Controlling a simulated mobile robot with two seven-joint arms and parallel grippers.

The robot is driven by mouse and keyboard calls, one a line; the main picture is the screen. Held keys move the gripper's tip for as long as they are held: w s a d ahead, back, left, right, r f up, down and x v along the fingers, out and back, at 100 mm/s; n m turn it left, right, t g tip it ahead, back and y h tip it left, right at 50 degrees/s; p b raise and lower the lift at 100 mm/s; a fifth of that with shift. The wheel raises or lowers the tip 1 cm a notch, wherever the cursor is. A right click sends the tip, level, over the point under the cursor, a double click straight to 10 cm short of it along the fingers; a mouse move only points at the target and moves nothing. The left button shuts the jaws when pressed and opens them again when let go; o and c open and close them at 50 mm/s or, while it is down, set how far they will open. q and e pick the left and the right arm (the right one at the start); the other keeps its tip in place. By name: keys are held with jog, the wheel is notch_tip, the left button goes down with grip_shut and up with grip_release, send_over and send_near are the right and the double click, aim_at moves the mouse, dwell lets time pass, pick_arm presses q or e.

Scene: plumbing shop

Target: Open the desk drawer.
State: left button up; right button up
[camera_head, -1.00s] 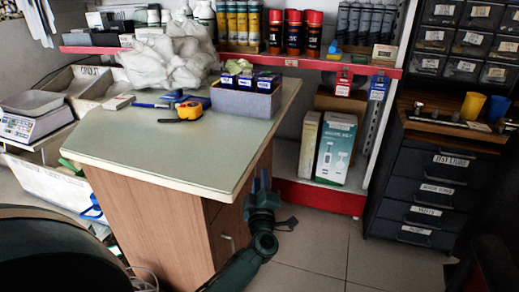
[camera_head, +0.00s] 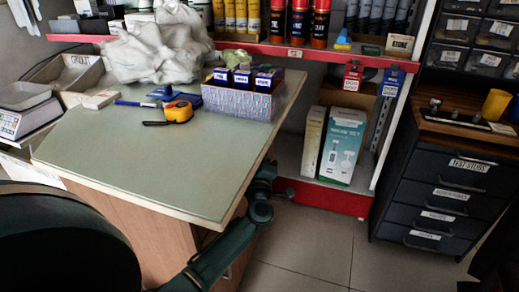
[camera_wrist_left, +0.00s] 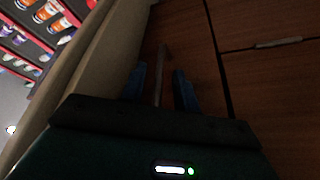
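The desk (camera_head: 150,160) has a pale green top and a wood-coloured body. Its drawer front (camera_wrist_left: 190,50) shows in the left wrist view, with a thin bar handle (camera_wrist_left: 161,70). My left gripper (camera_wrist_left: 160,84) is open, with one blue finger on each side of this handle; I cannot tell whether either touches it. The drawer looks shut. In the head view my left arm runs along the desk's right side, and the gripper's fingers and the handle are not clear there. My right gripper is not in view.
A second front with a handle (camera_wrist_left: 278,43) is beside the drawer. On the desktop are a tape measure (camera_head: 178,111), a patterned box (camera_head: 240,101) and white bags (camera_head: 155,50). A dark drawer cabinet (camera_head: 435,190) stands right; open floor (camera_head: 310,240) lies between.

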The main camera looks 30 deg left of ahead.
pick_arm(q)
jog(key=shift+c, duration=0.5)
grip_shut()
